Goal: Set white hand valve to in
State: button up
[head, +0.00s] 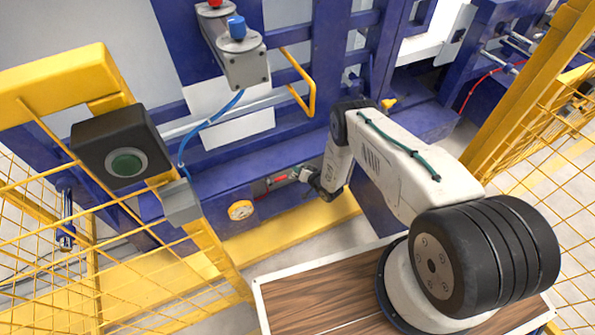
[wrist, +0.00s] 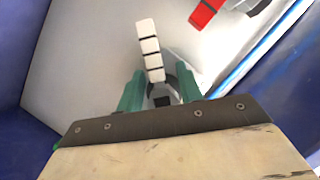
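The white hand valve (wrist: 150,50) has a ridged white handle with dark bands and a dark round base. It stands nearly upright in the wrist view, leaning slightly left, on a pale panel. My gripper (wrist: 160,88) has two teal fingers spread apart, one on each side of the handle's lower end in the picture. Gaps show on both sides, and I cannot tell how deep the fingers reach. In the head view my gripper (head: 308,178) is at the recessed panel in the blue machine, largely hiding the white valve.
A red valve handle (wrist: 207,12) is at the upper right of the wrist view, and left of my gripper in the head view (head: 281,178). Blue walls (wrist: 20,120) border the recess.

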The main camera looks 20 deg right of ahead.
jog(key=shift+s+a+f, duration=0.15)
jog(key=shift+s+f, duration=0.05)
jog(key=shift+s, duration=0.1)
jog(key=shift+s, duration=0.3)
jog(key=v, duration=0.7)
jog(key=shift+r, duration=0.2)
jog(key=shift+w, duration=0.15)
